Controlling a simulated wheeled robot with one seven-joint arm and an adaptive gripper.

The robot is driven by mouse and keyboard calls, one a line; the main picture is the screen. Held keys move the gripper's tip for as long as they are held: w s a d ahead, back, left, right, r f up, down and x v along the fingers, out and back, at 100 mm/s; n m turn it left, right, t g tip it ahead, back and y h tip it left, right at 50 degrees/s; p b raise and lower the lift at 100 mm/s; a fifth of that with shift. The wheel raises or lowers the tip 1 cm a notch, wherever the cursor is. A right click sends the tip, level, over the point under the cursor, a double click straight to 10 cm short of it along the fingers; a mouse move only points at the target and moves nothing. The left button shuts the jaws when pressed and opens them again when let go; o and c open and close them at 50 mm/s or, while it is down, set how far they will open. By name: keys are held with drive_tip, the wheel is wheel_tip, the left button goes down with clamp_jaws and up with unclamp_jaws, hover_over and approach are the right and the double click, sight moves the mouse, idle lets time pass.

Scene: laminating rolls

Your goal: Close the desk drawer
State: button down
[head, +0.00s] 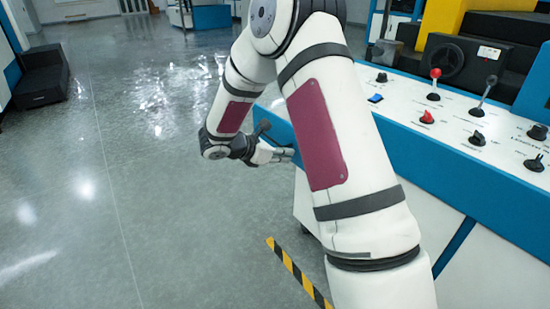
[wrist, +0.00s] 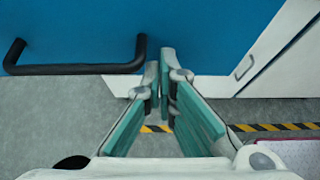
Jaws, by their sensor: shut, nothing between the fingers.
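In the wrist view, a blue front panel (wrist: 215,35), which looks like the drawer front, fills the top. A black bar handle (wrist: 75,69) is fixed to it on the left. My gripper (wrist: 160,72) has teal finger pads and is shut and empty. Its tips overlap the panel's lower edge in the picture, just right of the handle's right end. I cannot tell whether they touch it. In the head view my gripper (head: 284,155) is low beside the console's left end. My arm hides much of that end, so how far the drawer stands out is unclear.
A white console (head: 510,150) with knobs and levers runs along the right. Black-yellow floor tape (head: 295,269) lies near its base. The grey floor (head: 130,190) on the left is open. A dark box-like unit (head: 42,77) stands at the far left.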

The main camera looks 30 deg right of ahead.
drive_tip(key=shift+d, duration=0.15)
drive_tip(key=d, duration=2.1)
drive_tip(key=shift+w+d, duration=0.35)
drive_tip(key=shift+d, duration=0.4)
drive_tip(key=shift+d+r+b, duration=0.1)
drive_tip(key=shift+b, duration=0.2)
drive_tip(key=shift+a, duration=0.35)
drive_tip(key=a, duration=0.3)
drive_tip(key=v, duration=0.3)
drive_tip(key=p+v, duration=0.1)
drive_tip(key=v, duration=0.3)
drive_tip(key=p+v, duration=0.1)
drive_tip(key=v, duration=0.2)
drive_tip(key=shift+a, duration=0.4)
